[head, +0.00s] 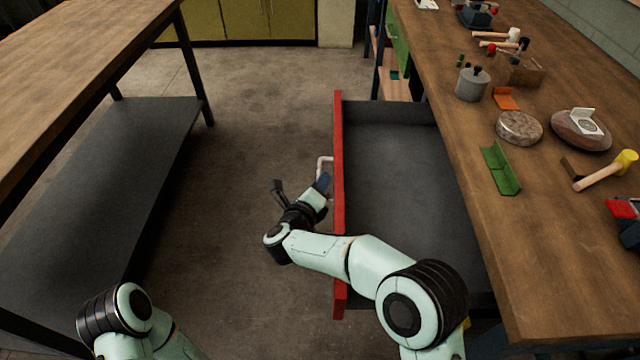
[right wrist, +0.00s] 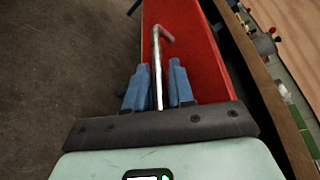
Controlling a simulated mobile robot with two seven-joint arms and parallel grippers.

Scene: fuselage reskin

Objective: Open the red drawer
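The red drawer (head: 339,215) stands pulled out from under the right workbench, its dark grey tray (head: 400,185) showing empty. Its pale bar handle (head: 325,163) is on the red front's left face; in the right wrist view the handle (right wrist: 157,65) runs between the blue fingers. My right gripper (head: 318,190) is at the handle. Its fingers (right wrist: 159,85) stand partly open on either side of the bar, with a narrow gap seen on each side. My left arm shows only at the lower left of the head view; its gripper is out of view.
The right bench (head: 560,250) carries a grey pot (head: 472,84), a green angle piece (head: 500,168), a stone disc (head: 519,128) and a yellow-headed mallet (head: 606,171). Another bench with a dark shelf (head: 100,190) stands left. Bare floor (head: 250,110) lies between.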

